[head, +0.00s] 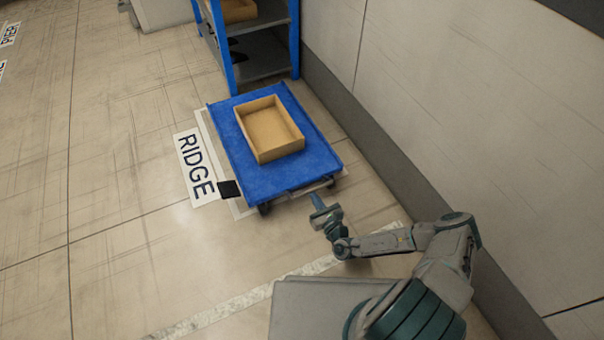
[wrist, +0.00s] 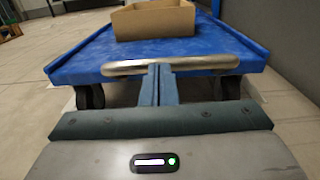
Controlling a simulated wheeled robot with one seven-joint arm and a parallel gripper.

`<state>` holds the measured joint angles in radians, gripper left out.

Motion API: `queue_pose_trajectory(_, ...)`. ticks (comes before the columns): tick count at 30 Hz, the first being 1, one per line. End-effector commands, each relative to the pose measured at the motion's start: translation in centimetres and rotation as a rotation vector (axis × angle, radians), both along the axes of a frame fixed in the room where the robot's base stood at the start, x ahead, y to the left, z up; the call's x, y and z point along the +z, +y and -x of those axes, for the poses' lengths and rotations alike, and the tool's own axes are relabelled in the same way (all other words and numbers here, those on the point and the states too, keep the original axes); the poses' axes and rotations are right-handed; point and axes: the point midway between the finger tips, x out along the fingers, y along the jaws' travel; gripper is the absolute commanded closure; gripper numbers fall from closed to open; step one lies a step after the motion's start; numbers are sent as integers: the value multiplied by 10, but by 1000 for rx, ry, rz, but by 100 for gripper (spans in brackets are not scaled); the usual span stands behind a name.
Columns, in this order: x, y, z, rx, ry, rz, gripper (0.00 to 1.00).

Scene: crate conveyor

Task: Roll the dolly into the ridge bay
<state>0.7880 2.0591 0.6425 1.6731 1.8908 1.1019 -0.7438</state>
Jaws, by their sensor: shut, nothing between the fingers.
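The blue dolly (head: 230,141) stands on the floor beside the RIDGE label (head: 194,169), with a pale floor marking showing along its left and front edges. A brown open box (head: 296,140) sits on its deck and looks empty. In the wrist view the dolly's deck (wrist: 88,65), metal handle bar (wrist: 205,63) and dark wheels (wrist: 90,96) face me. My gripper (head: 316,200) is just in front of the dolly's near edge. In the wrist view its fingers (wrist: 157,80) are together, close to the bar; whether they touch it I cannot tell.
A blue shelf rack (head: 228,75) with a brown box stands behind the dolly. A wall (head: 440,90) with a dark base runs along the right. A small black item (head: 229,189) lies at the dolly's left front corner. The floor to the left is open.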

Motion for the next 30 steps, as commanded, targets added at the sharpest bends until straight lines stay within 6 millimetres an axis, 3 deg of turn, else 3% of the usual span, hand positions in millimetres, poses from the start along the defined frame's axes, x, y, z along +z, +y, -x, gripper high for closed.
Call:
queue_pose_trajectory(5, 0, -5, -8, -14, -1, 2, 100)
queue_pose_trajectory(30, -1, 14, -33, -6, 1, 3, 100)
